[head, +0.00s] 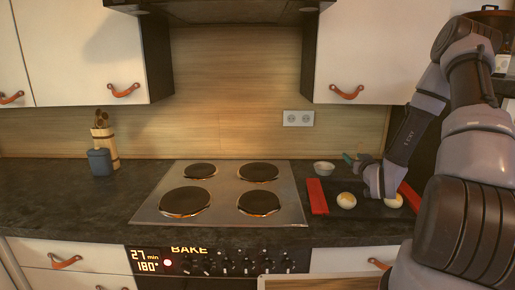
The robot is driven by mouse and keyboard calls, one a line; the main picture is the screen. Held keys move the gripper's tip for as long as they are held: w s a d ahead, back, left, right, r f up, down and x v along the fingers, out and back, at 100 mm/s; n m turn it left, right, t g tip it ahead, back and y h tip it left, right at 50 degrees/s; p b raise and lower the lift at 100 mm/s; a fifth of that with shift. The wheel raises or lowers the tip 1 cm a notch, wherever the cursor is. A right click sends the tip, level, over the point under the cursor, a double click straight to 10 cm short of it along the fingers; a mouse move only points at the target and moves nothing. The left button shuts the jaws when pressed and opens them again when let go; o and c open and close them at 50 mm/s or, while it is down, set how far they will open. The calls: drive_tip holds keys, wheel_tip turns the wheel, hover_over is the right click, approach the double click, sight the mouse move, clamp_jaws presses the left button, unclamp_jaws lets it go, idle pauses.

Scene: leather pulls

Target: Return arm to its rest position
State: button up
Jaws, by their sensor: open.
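My arm comes in from the right side of the head view and reaches down over the counter. My gripper (357,163) is small in the picture, at the far end of the arm, above the back of a dark tray with red handles (317,197). It is open, and I see nothing held in it. Parts of the tray are hidden behind my arm.
Pale round items (346,200) sit on the tray near my wrist. A hob (222,194) lies to the left. A utensil holder (104,146) and a blue container (100,162) stand far left. Cabinets (360,50) hang above.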

drive_tip(key=s+a+r+m+g+h, duration=0.1)
drive_tip(key=s+a+r+g, duration=0.2)
drive_tip(key=r, duration=0.6)
drive_tip(key=s+r+m+g, duration=0.1)
drive_tip(key=s+r+g, duration=0.3)
drive_tip(key=r, duration=0.6)
drive_tip(key=s+a+r+g+y, duration=0.1)
drive_tip(key=s+a+r, duration=0.1)
drive_tip(key=s, duration=0.6)
drive_tip(key=s+a+r+m+g+y, duration=0.1)
drive_tip(key=s+a+r, duration=0.2)
drive_tip(key=s, duration=0.5)
drive_tip(key=s+a+r+m+g+y, duration=0.1)
drive_tip(key=s+a+r, duration=0.2)
drive_tip(key=s, duration=0.6)
drive_tip(key=shift+r, duration=0.2)
